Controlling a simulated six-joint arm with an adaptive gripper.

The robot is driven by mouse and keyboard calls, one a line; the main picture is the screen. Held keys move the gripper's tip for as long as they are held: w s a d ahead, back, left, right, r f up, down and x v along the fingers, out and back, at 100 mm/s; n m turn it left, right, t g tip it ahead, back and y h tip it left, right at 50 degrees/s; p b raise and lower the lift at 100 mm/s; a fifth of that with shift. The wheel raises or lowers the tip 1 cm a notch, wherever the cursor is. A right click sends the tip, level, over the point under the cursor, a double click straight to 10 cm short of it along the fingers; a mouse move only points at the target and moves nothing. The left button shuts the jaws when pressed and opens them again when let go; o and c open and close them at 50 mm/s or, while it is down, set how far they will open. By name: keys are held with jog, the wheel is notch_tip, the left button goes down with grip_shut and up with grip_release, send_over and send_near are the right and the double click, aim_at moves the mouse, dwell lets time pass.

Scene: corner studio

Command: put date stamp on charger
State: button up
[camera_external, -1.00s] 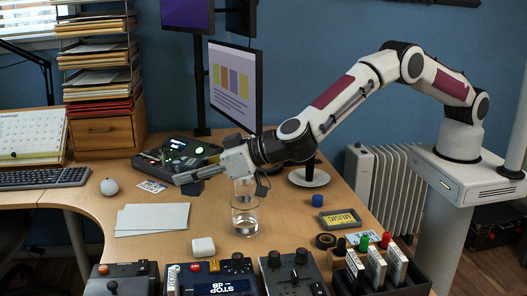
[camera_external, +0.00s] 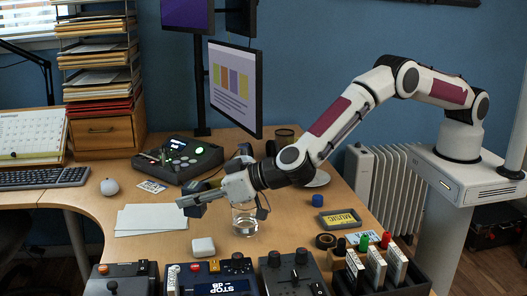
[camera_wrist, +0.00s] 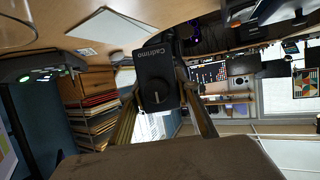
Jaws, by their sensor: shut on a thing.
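My gripper (camera_external: 196,203) is shut on a dark boxy thing (camera_external: 194,211), which I take for the date stamp. In the wrist view it is a black block (camera_wrist: 158,75) with the word "Cadrimo" and a round dial, between my two fingers (camera_wrist: 163,106). It is held above the desk, near the paper sheets and left of the water glass. I cannot tell for sure which thing is the charger. A pale round disc (camera_external: 319,179) lies behind my arm, partly hidden. A small white rounded case (camera_external: 203,246) lies in front of my gripper.
A water glass (camera_external: 244,224) stands close to the right of my gripper. Paper sheets (camera_external: 150,219) lie to the left. A control console (camera_external: 178,159) and monitor (camera_external: 235,88) stand behind. Consoles (camera_external: 222,278) line the front. A blue cap (camera_external: 317,200) and a music cassette (camera_external: 340,220) lie right.

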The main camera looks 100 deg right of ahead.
aim_at(204, 209)
jog(key=shift+f, duration=2.2)
jog(key=shift+f, duration=1.85)
jog(key=shift+f, duration=0.15)
jog(key=o, duration=1.2)
jog(key=v, duration=1.2)
jog(key=shift+a, duration=0.1)
